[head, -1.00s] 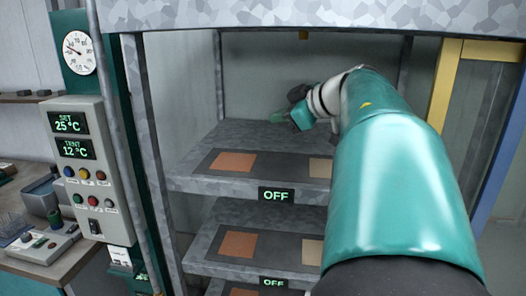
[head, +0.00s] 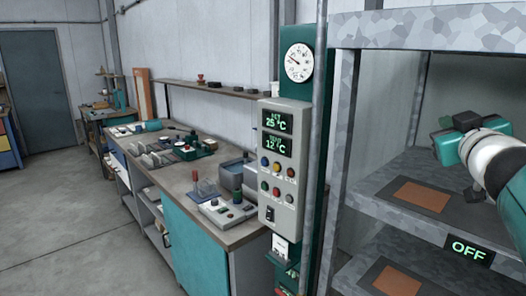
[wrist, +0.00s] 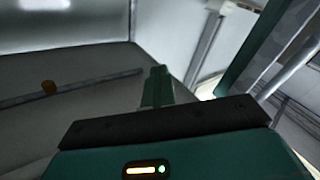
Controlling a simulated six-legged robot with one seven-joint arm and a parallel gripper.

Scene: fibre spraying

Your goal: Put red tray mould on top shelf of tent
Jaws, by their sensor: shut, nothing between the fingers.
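The tent is a grey-framed unit with open shelves at the right of the head view. Its top shelf (head: 385,207) carries a dark plate with an orange-brown square (head: 423,195), and its front edge shows an OFF sign (head: 468,250). My gripper (head: 446,122) is inside the tent, above the top shelf. In the wrist view its fingers (wrist: 157,85) are together, with nothing held. I cannot make out a red tray mould in either view.
A control panel (head: 278,165) and dial (head: 299,55) stand at the tent's left post. A workbench (head: 180,183) with several small tools and holders runs along the wall. A narrow wall shelf (head: 225,90) hangs above it. The floor (head: 70,240) at left is clear.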

